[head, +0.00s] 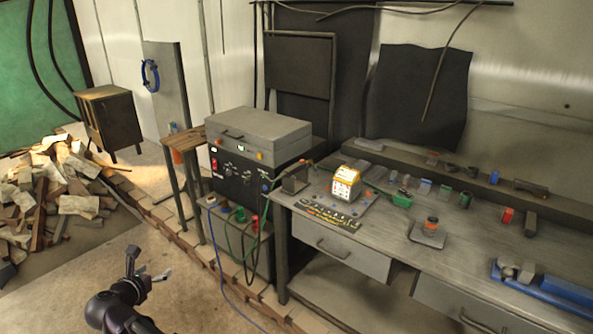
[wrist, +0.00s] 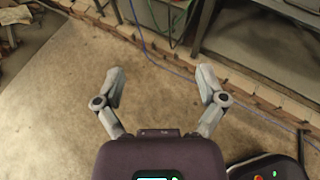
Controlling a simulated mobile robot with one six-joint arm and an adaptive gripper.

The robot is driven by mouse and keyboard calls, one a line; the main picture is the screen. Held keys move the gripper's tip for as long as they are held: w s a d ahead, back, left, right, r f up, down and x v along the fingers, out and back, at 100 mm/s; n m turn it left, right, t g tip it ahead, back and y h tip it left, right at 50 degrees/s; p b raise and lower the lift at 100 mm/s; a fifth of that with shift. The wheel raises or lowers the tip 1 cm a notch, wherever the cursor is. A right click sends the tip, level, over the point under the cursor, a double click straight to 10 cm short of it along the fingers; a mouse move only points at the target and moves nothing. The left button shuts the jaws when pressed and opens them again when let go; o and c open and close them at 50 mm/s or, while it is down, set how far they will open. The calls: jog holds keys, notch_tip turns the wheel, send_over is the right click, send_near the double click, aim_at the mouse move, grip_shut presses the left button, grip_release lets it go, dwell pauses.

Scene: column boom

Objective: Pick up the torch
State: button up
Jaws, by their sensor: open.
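I cannot pick out a torch with certainty in either view. Several small tools and parts lie on the grey workbench (head: 470,232), too small to name surely. An orange and dark item (head: 431,223) stands on a small plate there. My gripper (head: 149,265) is at the lower left in the head view, over bare floor and well apart from the bench. In the wrist view my gripper (wrist: 160,76) has its two fingers spread wide, with only floor between them.
A grey case (head: 255,133) sits on a black machine (head: 238,175) with hanging cables left of the bench. A low brick edging (head: 190,240) runs along the floor. Chopped wood (head: 60,190) is piled at left. Floor around my gripper is clear.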

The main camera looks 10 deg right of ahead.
jog(key=w+d+f+m+g+h, duration=0.15)
jog(key=d+f+m+g, duration=0.25)
jog(key=d+m, duration=0.65)
jog(key=w+d+f+m+g+h, duration=0.15)
jog(key=d+f+m+g, duration=0.35)
jog(key=d, duration=1.1)
jog(key=s+d+f+m+g+y, duration=0.1)
jog(key=s+d+m+g+y, duration=0.1)
jog(key=d+m, duration=0.7)
jog(key=s+d+f+m+g+y, duration=0.1)
jog(key=s+d+m+y, duration=0.3)
jog(key=d+m, duration=0.5)
jog(key=shift+s+d+f+g, duration=0.25)
jog(key=shift+s+d+g, duration=0.35)
jog(key=shift+s, duration=0.8)
